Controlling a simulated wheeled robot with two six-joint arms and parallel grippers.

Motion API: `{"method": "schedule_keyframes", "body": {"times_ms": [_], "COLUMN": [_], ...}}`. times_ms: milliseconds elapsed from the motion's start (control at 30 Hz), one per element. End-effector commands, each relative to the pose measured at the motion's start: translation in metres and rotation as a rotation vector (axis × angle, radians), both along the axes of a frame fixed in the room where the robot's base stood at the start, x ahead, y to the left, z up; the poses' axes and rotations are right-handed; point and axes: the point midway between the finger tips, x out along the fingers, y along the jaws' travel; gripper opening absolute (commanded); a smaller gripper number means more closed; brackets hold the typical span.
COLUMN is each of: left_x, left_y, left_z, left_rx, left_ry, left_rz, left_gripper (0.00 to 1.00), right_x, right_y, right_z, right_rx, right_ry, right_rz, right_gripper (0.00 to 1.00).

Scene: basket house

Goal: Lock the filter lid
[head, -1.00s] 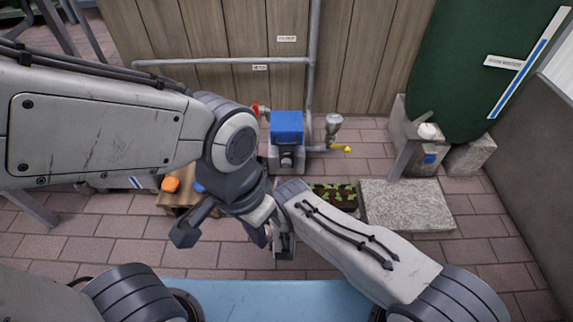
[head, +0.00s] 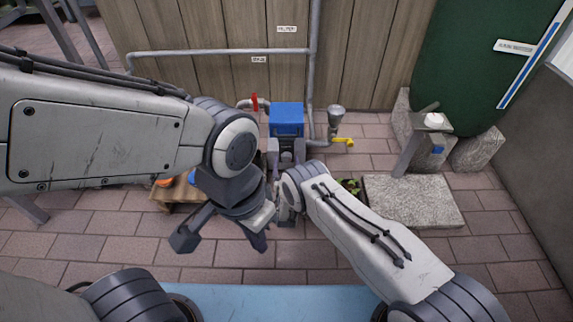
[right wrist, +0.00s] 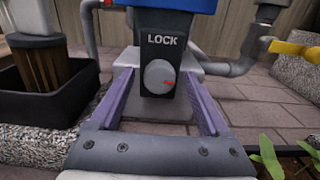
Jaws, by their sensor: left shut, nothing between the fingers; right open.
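The filter has a blue lid (head: 287,117) on a grey body near the wall in the head view. In the right wrist view its dark front carries the word LOCK above a round grey knob (right wrist: 159,77). My left gripper (head: 258,240) is shut and empty, below and left of the filter.
Pipes run along the wooden wall (head: 220,90), with a red handle (head: 254,102) left of the filter and a yellow handle (head: 344,142) right. A stone slab (head: 412,202) and green tank (head: 465,60) stand right. Leafy plants (head: 350,187) lie near my right arm.

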Motion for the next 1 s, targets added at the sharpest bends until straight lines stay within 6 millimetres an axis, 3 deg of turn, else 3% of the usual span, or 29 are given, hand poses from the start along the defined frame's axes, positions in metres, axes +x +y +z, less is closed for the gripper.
{"method": "schedule_keyframes", "body": {"times_ms": [133, 167, 333, 367, 667, 1000], "left_x": [0.0001, 0.0000, 0.0000, 0.0000, 0.0001, 0.0000], "left_y": [0.0000, -0.0001, -0.0001, -0.0001, 0.0000, 0.0000], "left_z": [0.0006, 0.0006, 0.0006, 0.0006, 0.0004, -0.0004], "left_rx": [0.000, 0.000, 0.000, 0.000, 0.000, 0.000], "left_ry": [0.000, 0.000, 0.000, 0.000, 0.000, 0.000], "left_rz": [0.000, 0.000, 0.000, 0.000, 0.000, 0.000], "left_gripper": [0.00, 0.00, 0.00, 0.00, 0.00, 0.00], "right_x": [-0.0001, -0.0001, -0.0003, -0.0004, -0.0007, -0.0007], "right_y": [0.0000, 0.0001, 0.0000, 0.0000, 0.0001, 0.0011], "right_z": [0.0005, 0.0005, 0.0003, 0.0003, -0.0002, -0.0009], "right_rx": [0.000, 0.000, 0.000, 0.000, -0.032, -0.244], "right_ry": [0.000, 0.000, 0.000, 0.000, 0.001, 0.001], "right_rz": [0.000, 0.000, 0.000, 0.000, 0.000, 0.000], "right_gripper": [0.80, 0.72, 0.07, 0.00, 0.00, 0.00]}}
